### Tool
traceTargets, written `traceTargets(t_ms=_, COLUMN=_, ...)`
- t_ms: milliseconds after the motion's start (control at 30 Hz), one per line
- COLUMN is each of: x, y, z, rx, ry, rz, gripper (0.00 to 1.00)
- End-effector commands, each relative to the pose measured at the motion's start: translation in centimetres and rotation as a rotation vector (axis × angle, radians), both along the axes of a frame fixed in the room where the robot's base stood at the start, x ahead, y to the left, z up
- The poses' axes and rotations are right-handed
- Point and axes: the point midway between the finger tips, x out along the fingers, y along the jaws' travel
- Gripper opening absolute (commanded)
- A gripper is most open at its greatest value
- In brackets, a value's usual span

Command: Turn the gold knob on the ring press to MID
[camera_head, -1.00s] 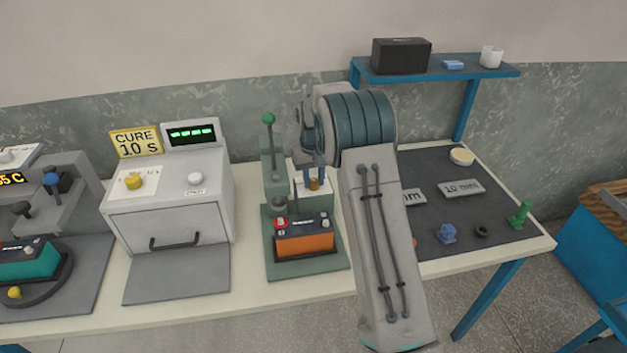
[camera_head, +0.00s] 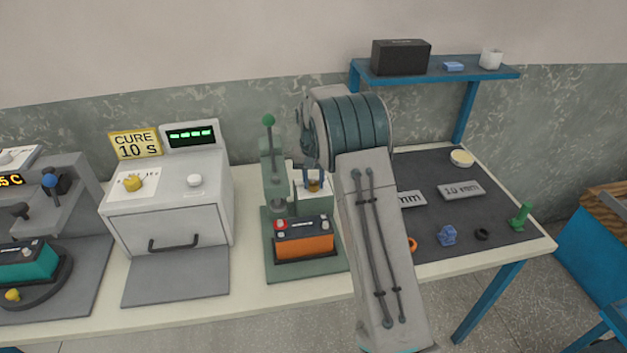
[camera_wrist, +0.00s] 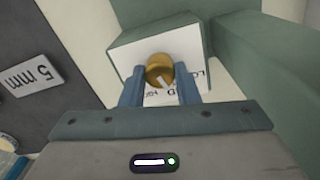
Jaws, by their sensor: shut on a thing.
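The gold knob (camera_wrist: 159,69) sits on a white-faced box on the ring press. In the wrist view its pale pointer line slants toward the lower right, near partly covered lettering. My gripper (camera_wrist: 160,80) has its two blue fingers on either side of the knob, shut on it. In the head view the knob (camera_head: 313,185) shows small between the fingertips. The green ring press (camera_head: 273,170) has a green-balled lever and an orange battery (camera_head: 304,241) on its base. The dial's words are mostly hidden by the fingers, so I cannot read the setting.
A grey curing box (camera_head: 165,205) with a yellow knob stands to the left, with a "CURE 10 S" sign. A dark mat (camera_head: 470,215) on the right holds size plates and small parts. A blue shelf (camera_head: 440,72) is above at the back.

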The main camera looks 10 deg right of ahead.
Motion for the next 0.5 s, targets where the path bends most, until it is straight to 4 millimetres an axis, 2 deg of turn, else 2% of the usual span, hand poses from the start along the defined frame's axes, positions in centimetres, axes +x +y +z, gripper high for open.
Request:
traceTargets(t_ms=33, x=0.04, y=0.01, z=0.11, rx=0.001, ry=-0.002, rz=0.001, gripper=0.06)
traceTargets(t_ms=67, x=0.04, y=0.01, z=0.11, rx=0.001, ry=-0.002, rz=0.001, gripper=0.31)
traceTargets(t_ms=133, x=0.04, y=0.01, z=0.11, rx=0.001, ry=-0.002, rz=0.001, gripper=0.5)
traceTargets(t_ms=500, x=0.05, y=0.01, z=0.53, rx=0.001, ry=-0.002, rz=0.001, gripper=0.5)
